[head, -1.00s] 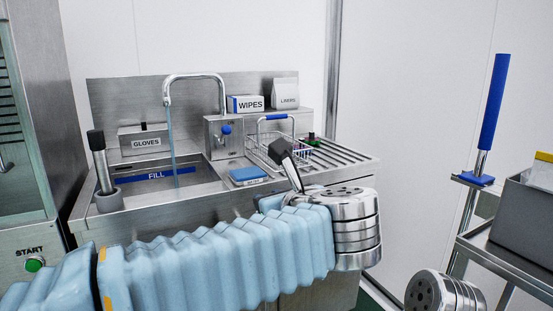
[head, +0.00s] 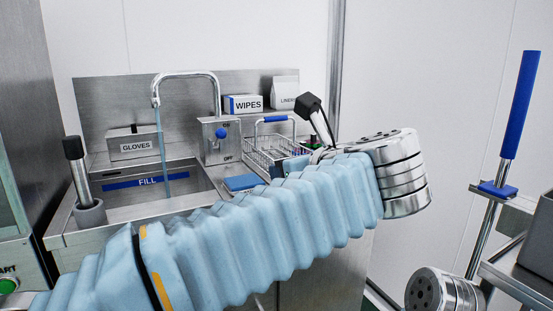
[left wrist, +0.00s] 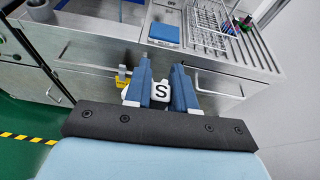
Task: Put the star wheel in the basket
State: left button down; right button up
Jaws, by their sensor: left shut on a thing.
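My left gripper (left wrist: 160,76) is shut on a white piece marked S, which I take for the star wheel (left wrist: 160,92); only its lettered face shows between the blue fingers, and no star outline can be told. My right gripper is not in view.
The sink with running water (head: 168,184) lies left of the basket, with a blue sponge-like block (head: 242,183) between. A tap, the wipes box (head: 243,104) and a glove box stand behind. A trolley with a blue-handled pole (head: 520,105) is at right.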

aim_at(276, 140)
jog(key=i+l, duration=0.1)
jog(key=i, duration=0.5)
jog(key=i+l, duration=0.1)
jog(key=i, duration=0.55)
